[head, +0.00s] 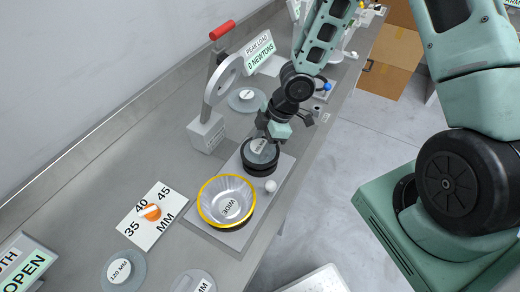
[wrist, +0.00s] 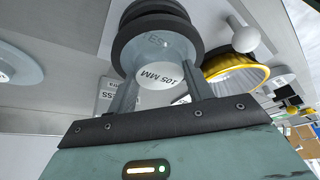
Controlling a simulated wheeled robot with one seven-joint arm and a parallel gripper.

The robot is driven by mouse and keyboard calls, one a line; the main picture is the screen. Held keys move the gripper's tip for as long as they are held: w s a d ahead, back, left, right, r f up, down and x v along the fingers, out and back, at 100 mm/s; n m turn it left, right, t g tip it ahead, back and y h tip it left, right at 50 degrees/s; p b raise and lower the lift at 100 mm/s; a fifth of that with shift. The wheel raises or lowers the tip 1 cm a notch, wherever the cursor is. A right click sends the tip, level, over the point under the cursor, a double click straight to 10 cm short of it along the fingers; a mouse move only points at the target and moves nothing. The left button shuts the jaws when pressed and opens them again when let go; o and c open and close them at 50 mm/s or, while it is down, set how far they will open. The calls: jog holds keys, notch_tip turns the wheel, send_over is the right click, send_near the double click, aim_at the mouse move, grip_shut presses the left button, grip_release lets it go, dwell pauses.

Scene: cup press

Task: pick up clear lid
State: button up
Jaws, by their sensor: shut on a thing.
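The clear lid (wrist: 176,53) has a white label reading 105 MM and lies between the two fingers of my gripper (wrist: 158,92) in the wrist view. My gripper is shut on it. In the head view my gripper (head: 268,132) reaches down to the clear lid (head: 262,151), which is at the top of a black round stand (head: 260,169). I cannot tell whether the lid still touches the stand. The fingertips are partly hidden by my wrist in the head view.
A clear cup with a yellow rim (head: 204,207), labelled WIDE, stands beside the stand, with a white ball knob (head: 270,186) near it. A lever press (head: 212,110) with a red handle stands behind. Other clear discs (head: 120,284) lie on the bench near a measuring card (head: 137,228).

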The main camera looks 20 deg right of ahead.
notch_tip(320, 180, up, 10)
jog(key=p, duration=0.3)
jog(key=shift+p, duration=0.4)
notch_tip(320, 180, up, 5)
jog(key=p, duration=0.5)
send_over(262, 146)
dwell(0.7)
